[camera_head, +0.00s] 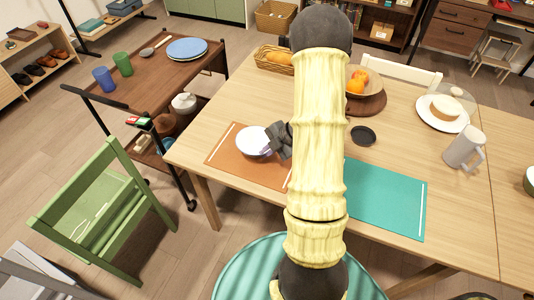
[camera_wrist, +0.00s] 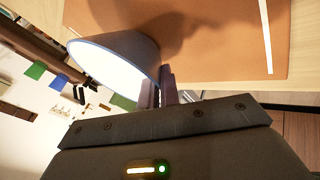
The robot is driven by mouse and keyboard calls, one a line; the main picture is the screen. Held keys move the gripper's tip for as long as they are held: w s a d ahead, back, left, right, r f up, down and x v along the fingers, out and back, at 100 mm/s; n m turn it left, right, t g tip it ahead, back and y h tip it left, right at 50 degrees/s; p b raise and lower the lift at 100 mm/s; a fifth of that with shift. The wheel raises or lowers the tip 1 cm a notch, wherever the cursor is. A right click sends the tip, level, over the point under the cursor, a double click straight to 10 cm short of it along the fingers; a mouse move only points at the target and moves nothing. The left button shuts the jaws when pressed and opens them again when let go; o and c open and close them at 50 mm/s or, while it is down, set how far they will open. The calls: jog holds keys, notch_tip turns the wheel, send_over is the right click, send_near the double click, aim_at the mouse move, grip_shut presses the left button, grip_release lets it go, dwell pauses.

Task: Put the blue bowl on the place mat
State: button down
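The blue bowl (camera_head: 252,141) shows its white inside in the head view, over the orange place mat (camera_head: 222,156). In the wrist view the bowl (camera_wrist: 120,55) shows its blue-grey outer wall and rim, with a shadow on the orange mat (camera_wrist: 225,40). My gripper (camera_head: 268,149) is at the bowl's right side. Its fingers (camera_wrist: 160,88) are close together at the bowl's rim and appear shut on it. I cannot tell whether the bowl's base touches the mat. A teal place mat (camera_head: 385,198) lies to the right, partly behind my arm.
On the table are a fruit bowl (camera_head: 372,88), a dark coaster (camera_head: 363,135), a cake plate (camera_head: 432,121) and a white mug (camera_head: 463,148). A bread basket (camera_head: 270,58) is at the back. A brown cart (camera_head: 150,85) and green chair (camera_head: 100,210) stand left.

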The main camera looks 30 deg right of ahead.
jog(key=shift+f, duration=0.45)
jog(key=c, duration=1.6)
grip_release()
jog(key=p+v, duration=0.2)
jog(key=v, duration=1)
jog(key=shift+r, duration=0.1)
